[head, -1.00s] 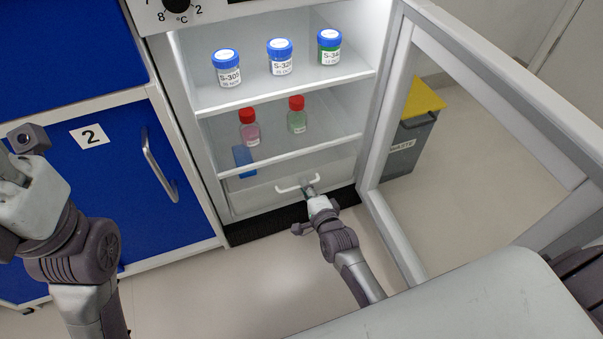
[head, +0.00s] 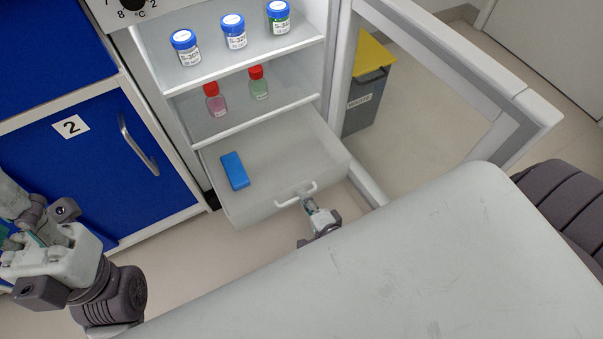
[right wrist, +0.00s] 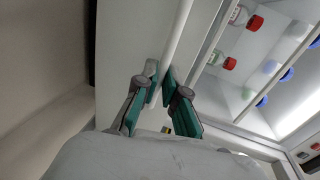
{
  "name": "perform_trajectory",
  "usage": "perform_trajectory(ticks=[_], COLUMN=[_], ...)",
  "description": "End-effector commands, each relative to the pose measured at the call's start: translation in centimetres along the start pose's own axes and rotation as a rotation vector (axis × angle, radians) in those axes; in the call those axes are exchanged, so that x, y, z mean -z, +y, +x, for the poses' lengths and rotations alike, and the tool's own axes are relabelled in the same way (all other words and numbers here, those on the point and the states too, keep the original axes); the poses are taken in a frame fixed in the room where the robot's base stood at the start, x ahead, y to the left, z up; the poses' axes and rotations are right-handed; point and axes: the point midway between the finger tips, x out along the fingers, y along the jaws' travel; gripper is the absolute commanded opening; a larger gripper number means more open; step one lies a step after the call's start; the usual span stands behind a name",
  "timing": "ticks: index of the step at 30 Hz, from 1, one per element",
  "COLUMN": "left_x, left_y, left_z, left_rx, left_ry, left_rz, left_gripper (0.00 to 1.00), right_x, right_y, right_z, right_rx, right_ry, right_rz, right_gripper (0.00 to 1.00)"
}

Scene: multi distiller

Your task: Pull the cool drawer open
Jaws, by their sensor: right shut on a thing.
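The cool drawer (head: 285,150) is the bottom drawer of the lit fridge. It stands pulled out, with its inside showing from above. Its white bar handle (head: 296,193) is on the front panel. My right gripper (head: 309,203) is shut on this handle. In the right wrist view the fingers of my right gripper (right wrist: 161,87) close around the white handle bar (right wrist: 178,38). A blue block (head: 234,170) lies in the drawer at its left. My left gripper (head: 38,240) hangs at the left edge, away from the fridge; its finger opening is unclear.
The open fridge door (head: 440,50) stands to the right, beside the drawer. Shelves above hold blue-lidded jars (head: 233,32) and red-capped bottles (head: 215,100). A grey waste bin (head: 365,103) with a yellow lid stands behind the door. A blue cabinet (head: 85,165) is at left.

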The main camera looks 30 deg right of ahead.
Motion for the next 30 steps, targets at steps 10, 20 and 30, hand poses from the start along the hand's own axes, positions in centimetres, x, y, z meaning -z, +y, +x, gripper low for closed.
perform_trajectory(ticks=[10,20,30], left_x=[0.0,0.0,0.0], left_y=[0.0,0.0,0.0], left_z=[0.0,0.0,-0.1], left_rx=[0.0,0.0,0.002], left_ry=[-0.002,-0.002,-0.002], left_rz=[-0.001,-0.001,0.0], left_gripper=[0.41,0.41,0.41], right_x=[0.1,0.0,0.0], right_y=[0.1,0.1,-1.1], right_z=[-0.1,-0.1,-0.4], right_rx=[0.0,0.0,0.001], right_ry=[0.001,0.0,0.001], right_rz=[0.0,0.0,0.003], right_gripper=[0.0,0.35,0.35])
